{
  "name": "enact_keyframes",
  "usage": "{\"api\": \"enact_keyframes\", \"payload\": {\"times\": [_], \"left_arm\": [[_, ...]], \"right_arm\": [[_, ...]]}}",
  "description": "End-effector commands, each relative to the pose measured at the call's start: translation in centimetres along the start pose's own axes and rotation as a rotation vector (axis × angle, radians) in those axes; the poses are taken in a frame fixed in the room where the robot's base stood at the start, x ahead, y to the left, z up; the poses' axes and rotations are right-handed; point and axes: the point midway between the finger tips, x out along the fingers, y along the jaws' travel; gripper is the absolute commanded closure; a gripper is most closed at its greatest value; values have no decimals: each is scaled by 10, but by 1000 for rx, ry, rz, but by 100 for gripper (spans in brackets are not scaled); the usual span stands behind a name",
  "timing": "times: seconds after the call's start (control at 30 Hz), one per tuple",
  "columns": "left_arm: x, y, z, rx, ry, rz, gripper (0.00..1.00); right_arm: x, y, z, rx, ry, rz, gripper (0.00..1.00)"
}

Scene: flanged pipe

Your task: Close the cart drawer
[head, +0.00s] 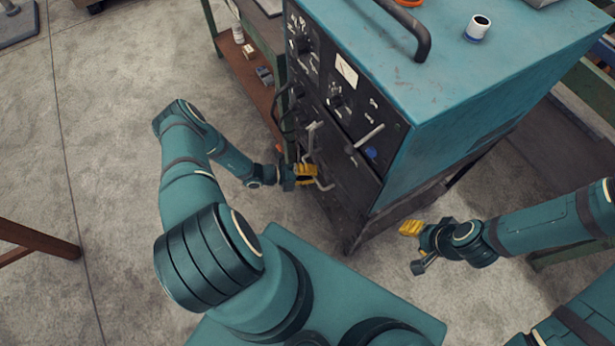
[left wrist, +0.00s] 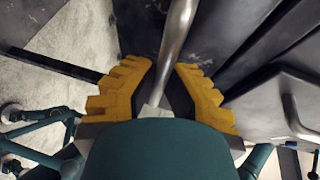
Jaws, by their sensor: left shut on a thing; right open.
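The cart is a blue-topped cabinet (head: 470,75) with a dark front, at the centre right of the head view. Several metal handles stick out from its dark lower front (head: 347,198), where the drawer seems to be. How far the drawer stands out is hard to tell. My left gripper (head: 308,174) is at this front, its yellow fingers shut on a metal bar handle. In the left wrist view the handle (left wrist: 177,40) runs between the fingers. My right gripper (head: 412,229) is open and empty, beside the cart's right side and apart from it.
A dark curved bar (head: 410,25) and a white-and-blue cup (head: 478,28) are on the cart's top. A green-framed shelf (head: 245,75) stands behind left. Another metal handle (left wrist: 293,115) shows at right in the left wrist view.

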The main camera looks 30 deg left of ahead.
Motion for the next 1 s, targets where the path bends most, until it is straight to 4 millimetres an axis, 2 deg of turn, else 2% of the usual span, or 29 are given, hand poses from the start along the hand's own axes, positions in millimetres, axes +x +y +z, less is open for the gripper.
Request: {"api": "enact_keyframes", "payload": {"times": [0.1, 0.33, 0.4, 0.43, 0.77, 0.87, 1.0], "left_arm": [[10, -1, 4, 0, 1, -2, 100], [9, -3, 4, 0, 0, -3, 100], [9, -3, 4, 0, 0, -3, 69], [9, -3, 4, 0, 0, -2, 59], [7, -2, 3, -1, 0, -1, 59], [0, -2, 4, -1, -1, 1, 59], [-22, -2, 4, 1, -2, 1, 59]], "right_arm": [[7, 3, 3, -1, -6, 0, 53], [5, 2, 2, -1, -5, 0, 53], [5, 2, 2, -1, -5, 0, 53], [5, 2, 2, -1, -5, 0, 53], [5, 2, 2, -1, -5, 0, 53], [5, 2, 2, -1, -5, 0, 53], [5, 2, 2, -1, -5, 0, 53]]}}
